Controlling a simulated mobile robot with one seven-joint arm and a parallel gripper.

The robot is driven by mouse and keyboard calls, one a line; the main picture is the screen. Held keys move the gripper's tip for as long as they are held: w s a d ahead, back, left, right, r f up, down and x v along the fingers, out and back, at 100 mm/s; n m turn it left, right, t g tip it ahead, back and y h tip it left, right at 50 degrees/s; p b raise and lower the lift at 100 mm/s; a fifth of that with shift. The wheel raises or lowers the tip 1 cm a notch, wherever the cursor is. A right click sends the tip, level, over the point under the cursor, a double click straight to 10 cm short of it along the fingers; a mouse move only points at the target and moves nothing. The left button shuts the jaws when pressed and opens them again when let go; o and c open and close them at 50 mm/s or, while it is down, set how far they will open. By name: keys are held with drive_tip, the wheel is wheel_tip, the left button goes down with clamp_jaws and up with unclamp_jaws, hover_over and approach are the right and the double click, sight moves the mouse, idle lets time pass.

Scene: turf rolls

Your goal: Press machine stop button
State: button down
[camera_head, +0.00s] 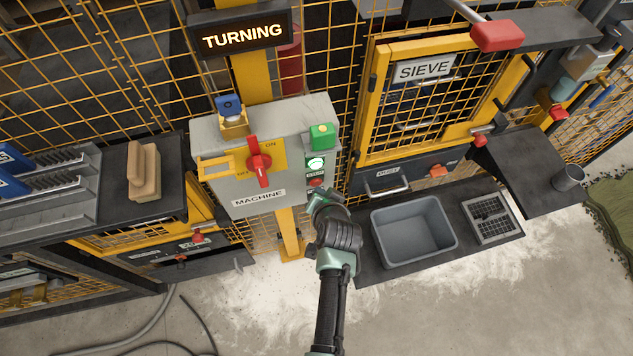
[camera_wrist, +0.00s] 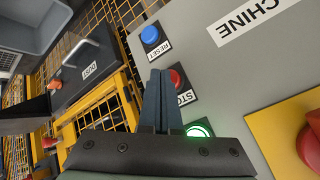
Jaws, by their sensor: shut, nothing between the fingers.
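The grey machine box (camera_head: 222,202), labelled MACHINE, stands on a yellow post. Its red STOP button (camera_wrist: 177,78) shows in the wrist view beside my fingertips; in the head view a bit of the red button (camera_head: 316,182) shows just above my gripper. My gripper (camera_wrist: 160,72) is shut and empty, its fingertips over the left edge of the STOP plate. I cannot tell whether they touch the button. A green lit button (camera_wrist: 199,130) and a blue RESET button (camera_wrist: 150,36) flank STOP. The sign (camera_head: 242,36) above reads TURNING.
A red rotary handle (camera_head: 260,162) sticks out of the box's front, and a green block (camera_head: 322,135) sits on its top right. A blue-topped padlock-like piece (camera_head: 230,108) sits top left. A grey bin (camera_head: 415,235) stands right of my arm. Yellow mesh fencing (camera_head: 430,100) stands behind.

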drive_tip(key=shift+w+a, duration=0.15)
drive_tip(key=shift+w, duration=0.25)
idle(0.7)
drive_tip(key=shift+s, duration=0.1)
drive_tip(key=shift+s+d, duration=0.3)
drive_tip(key=shift+s, duration=0.4)
drive_tip(key=s, duration=0.1)
drive_tip(key=s+d+p, duration=0.1)
drive_tip(key=s, duration=0.1)
drive_tip(key=s+p, duration=0.1)
drive_tip(key=shift+s+d, duration=0.25)
drive_tip(key=shift+s, duration=0.15)
idle(0.7)
